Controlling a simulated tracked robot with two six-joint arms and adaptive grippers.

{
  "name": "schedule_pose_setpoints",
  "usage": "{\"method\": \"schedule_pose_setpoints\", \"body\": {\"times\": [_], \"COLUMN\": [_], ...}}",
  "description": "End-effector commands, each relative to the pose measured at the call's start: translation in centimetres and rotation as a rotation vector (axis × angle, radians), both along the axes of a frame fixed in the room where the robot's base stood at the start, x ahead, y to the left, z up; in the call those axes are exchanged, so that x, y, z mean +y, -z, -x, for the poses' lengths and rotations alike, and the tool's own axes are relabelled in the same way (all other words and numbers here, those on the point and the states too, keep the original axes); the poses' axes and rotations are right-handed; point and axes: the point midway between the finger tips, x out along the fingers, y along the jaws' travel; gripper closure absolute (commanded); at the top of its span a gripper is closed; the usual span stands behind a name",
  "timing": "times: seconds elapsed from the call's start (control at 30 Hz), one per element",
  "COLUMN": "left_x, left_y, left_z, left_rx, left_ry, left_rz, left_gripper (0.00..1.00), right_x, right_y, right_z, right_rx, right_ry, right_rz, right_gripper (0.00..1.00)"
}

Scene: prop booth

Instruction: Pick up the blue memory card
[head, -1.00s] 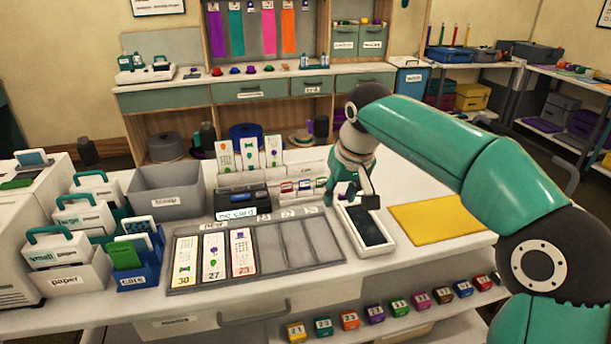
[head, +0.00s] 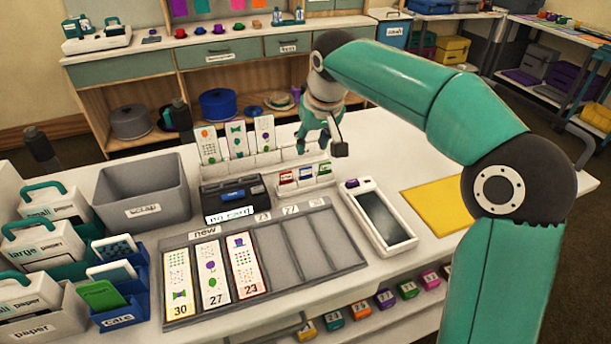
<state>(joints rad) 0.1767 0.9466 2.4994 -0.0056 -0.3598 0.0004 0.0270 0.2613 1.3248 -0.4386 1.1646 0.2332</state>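Several small memory cards stand in a light rack behind the sorting tray, in the head view. The blue memory card (head: 306,173) appears to be the middle one, between a red card (head: 286,178) on its left and a green card (head: 325,169) on its right. The cards are small, so their colours are hard to tell apart. My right gripper (head: 321,146) hangs above and just behind this rack. Its fingers are apart with nothing seen between them, and it does not touch the cards. My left gripper is out of view.
A black reader labelled "no card" (head: 234,198) sits left of the cards. A grey tray (head: 285,268) with picture strips lies in front. A white tablet (head: 379,217) and yellow mat (head: 437,206) lie to the right. A scrap bin (head: 143,192) stands left.

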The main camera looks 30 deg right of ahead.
Motion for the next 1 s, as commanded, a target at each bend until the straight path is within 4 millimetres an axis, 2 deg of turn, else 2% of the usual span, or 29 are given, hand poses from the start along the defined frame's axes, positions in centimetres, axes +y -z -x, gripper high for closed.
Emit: {"method": "schedule_pose_setpoints", "body": {"times": [0.03, 0.2, 0.47, 0.8, 1.0], "left_x": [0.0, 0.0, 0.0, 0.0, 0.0], "left_y": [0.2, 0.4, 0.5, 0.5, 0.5], "left_z": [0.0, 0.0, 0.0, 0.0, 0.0], "left_rx": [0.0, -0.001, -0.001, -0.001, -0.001], "left_ry": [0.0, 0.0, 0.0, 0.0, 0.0], "left_rz": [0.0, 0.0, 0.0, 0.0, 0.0], "left_gripper": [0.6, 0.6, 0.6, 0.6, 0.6], "right_x": [-0.2, -0.5, -0.7, -1.3, -1.3], "right_y": [1.3, 4.0, 5.5, 9.4, 9.9], "right_z": [-0.4, -1.5, -2.2, -3.7, -3.9], "right_rx": [0.004, 0.003, 0.0, 0.001, 0.0], "right_ry": [0.002, 0.003, 0.003, 0.003, 0.004], "right_rz": [0.0, 0.0, 0.0, 0.0, -0.001], "right_gripper": [0.6, 0.6, 0.6, 0.6, 0.6]}}
